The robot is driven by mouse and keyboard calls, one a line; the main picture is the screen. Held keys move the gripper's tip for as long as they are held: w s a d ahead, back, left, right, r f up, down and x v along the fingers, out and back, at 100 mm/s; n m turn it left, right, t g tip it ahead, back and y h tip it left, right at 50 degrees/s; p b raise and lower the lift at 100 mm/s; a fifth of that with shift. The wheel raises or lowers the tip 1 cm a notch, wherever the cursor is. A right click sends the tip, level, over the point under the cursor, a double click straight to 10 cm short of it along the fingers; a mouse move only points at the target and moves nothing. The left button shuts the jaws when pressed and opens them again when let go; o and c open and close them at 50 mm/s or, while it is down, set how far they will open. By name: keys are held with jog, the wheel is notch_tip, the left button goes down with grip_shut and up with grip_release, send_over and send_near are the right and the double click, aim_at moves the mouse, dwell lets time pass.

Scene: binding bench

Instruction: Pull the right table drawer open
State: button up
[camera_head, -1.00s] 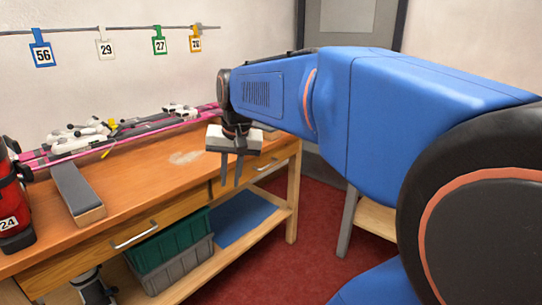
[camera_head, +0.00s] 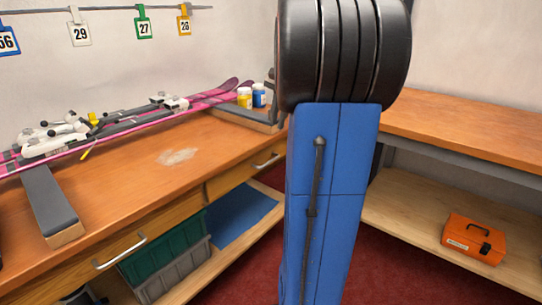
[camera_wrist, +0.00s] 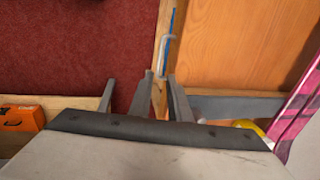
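The right drawer (camera_head: 232,178) is a wooden front under the bench top, with a pale bar handle (camera_head: 266,161). Its front looks flush with the bench, though my arm hides its right end. In the wrist view a pale handle (camera_wrist: 165,52) stands on the narrow wooden front edge, just beyond the fingertips. My gripper (camera_wrist: 159,76) is open, its two grey fingers apart with nothing between them. The fingertips point towards the handle and look short of it; contact cannot be made out. The gripper is hidden in the head view.
The left drawer (camera_head: 85,262) looks shut. Pink skis (camera_head: 120,128) and a grey-topped block (camera_head: 48,200) lie on the bench. Green and grey crates (camera_head: 165,252) stand below. An orange toolbox (camera_head: 474,238) sits on a right-hand shelf. Red floor (camera_head: 405,280) lies between.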

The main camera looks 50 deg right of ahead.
aim_at(271, 155)
jog(key=w+f, duration=0.1)
jog(key=f, duration=0.4)
jog(key=w+f, duration=0.1)
jog(key=f, duration=0.4)
jog(key=w+f, duration=0.1)
jog(key=f, duration=0.4)
jog(key=shift+a+f, duration=0.15)
jog(key=shift+f, duration=0.1)
grip_shut()
